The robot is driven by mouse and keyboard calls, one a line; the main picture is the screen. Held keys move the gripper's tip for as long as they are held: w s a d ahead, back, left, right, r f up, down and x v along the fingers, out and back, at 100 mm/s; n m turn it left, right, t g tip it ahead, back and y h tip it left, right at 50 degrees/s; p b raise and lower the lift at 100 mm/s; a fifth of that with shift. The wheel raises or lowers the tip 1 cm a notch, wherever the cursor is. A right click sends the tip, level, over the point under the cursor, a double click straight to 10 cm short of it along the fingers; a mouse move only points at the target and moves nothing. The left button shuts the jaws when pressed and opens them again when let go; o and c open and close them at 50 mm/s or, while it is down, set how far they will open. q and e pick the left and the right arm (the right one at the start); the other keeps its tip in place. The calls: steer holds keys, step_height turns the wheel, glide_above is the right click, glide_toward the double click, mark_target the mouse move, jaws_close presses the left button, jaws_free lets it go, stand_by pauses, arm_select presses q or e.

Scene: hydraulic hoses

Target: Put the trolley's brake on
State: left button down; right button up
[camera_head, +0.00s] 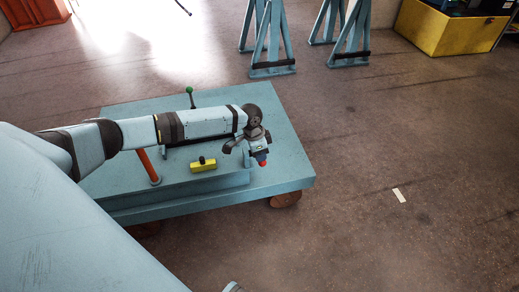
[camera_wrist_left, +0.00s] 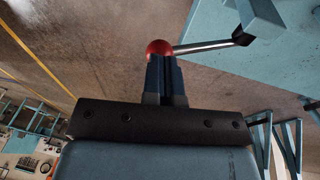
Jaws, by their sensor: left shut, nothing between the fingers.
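The trolley (camera_head: 285,165) is a low, light-blue flat platform on brown wheels, seen left of centre in the head view. My left arm reaches over it from the left. My left gripper (camera_head: 262,157) points down near the trolley's right part, its fingers shut and empty. A red ball knob (camera_head: 263,164) shows at its fingertips. In the left wrist view the red knob (camera_wrist_left: 158,47) sits just beyond the shut fingertips (camera_wrist_left: 166,62), on a metal lever (camera_wrist_left: 205,46) running to a dark joint by the trolley (camera_wrist_left: 285,65). I cannot tell whether fingers and knob touch.
On the trolley are a green-knobbed lever (camera_head: 190,91), an orange upright rod (camera_head: 149,166) and a yellow block with a black knob (camera_head: 203,165). Blue trestles (camera_head: 270,45) and a yellow crate (camera_head: 440,30) stand behind. The floor to the right is mostly clear.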

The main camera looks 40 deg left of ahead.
arm_select(q)
steer(key=shift+s+d+y+p, duration=0.3)
steer(key=shift+p, duration=0.2)
step_height(320, 180, down, 15)
steer(key=s+d+t+y+p, duration=0.1)
steer(key=t+y+p, duration=0.1)
steer(key=t+y, duration=0.4)
steer(key=shift+s+d+m, duration=0.3)
steer(key=shift+d+m, duration=0.1)
arm_select(e)
steer(key=shift+s+d+r+g, duration=0.25)
steer(key=shift+d+g, duration=0.05)
arm_select(q)
steer(key=shift+r, duration=0.15)
arm_select(e)
steer(key=shift+s, duration=0.1)
